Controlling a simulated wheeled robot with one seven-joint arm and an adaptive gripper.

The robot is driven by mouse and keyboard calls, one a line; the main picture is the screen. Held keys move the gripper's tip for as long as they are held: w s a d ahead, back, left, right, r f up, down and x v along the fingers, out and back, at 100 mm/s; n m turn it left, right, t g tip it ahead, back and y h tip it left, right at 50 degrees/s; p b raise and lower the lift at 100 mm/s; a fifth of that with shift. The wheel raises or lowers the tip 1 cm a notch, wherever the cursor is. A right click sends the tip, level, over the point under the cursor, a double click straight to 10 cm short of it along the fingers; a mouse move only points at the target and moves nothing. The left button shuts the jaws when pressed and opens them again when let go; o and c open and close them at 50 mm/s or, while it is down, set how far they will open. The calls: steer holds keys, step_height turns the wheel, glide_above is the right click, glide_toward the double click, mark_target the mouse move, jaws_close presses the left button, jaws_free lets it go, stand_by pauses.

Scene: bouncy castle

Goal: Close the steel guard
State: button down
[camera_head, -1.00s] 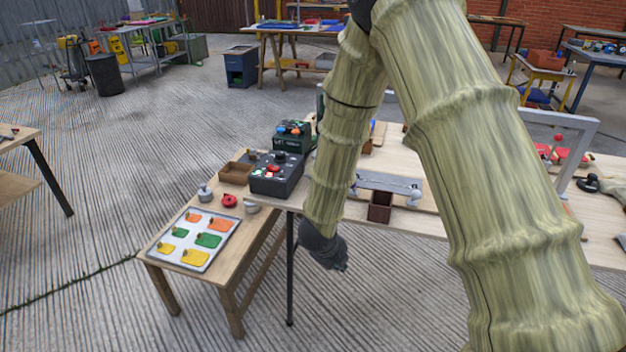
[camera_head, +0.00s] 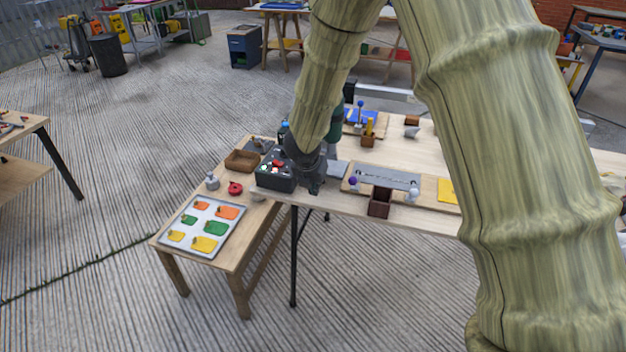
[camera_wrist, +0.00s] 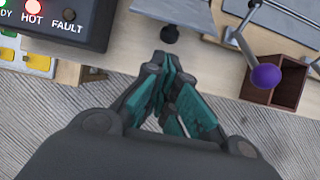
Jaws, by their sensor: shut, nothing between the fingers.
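A grey steel plate (camera_head: 389,179) lies on a wooden base near the table's front edge, with a purple knob (camera_head: 353,181) at its left end and a pale knob at its right. I cannot tell for sure whether this is the steel guard. In the wrist view the purple knob (camera_wrist: 265,76) sits on a metal rod, beside a brown open box (camera_wrist: 283,82). My gripper (camera_head: 314,184) is left of the plate, close to the control box, touching nothing I can make out. In the wrist view my gripper (camera_wrist: 164,68) is shut and empty, its teal pads together.
A dark control box (camera_head: 275,176) with lit buttons stands left of my gripper; it also shows in the wrist view (camera_wrist: 75,35). A low bench holds a tray (camera_head: 184,238) of coloured tags. A grey frame and small parts stand behind the plate. The floor in front is clear.

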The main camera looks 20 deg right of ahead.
steer(key=shift+x, duration=2.25)
steer(key=shift+r, duration=0.1)
steer(key=shift+w+d+r+p, duration=0.1)
steer(key=shift+w+r+p, duration=0.1)
steer(key=shift+r, duration=0.35)
steer(key=shift+w+d+r+p, duration=0.15)
steer(key=shift+w+r, duration=0.05)
steer(key=shift+r, duration=0.4)
steer(key=shift+w+d+r, duration=0.1)
steer(key=shift+w+r, duration=0.05)
steer(key=shift+r, duration=0.25)
steer(key=shift+w+d+r, duration=0.15)
steer(key=shift+w+r, duration=0.05)
steer(key=shift+r, duration=0.2)
steer(key=shift+r+p, duration=0.1)
steer(key=shift+p, duration=0.2)
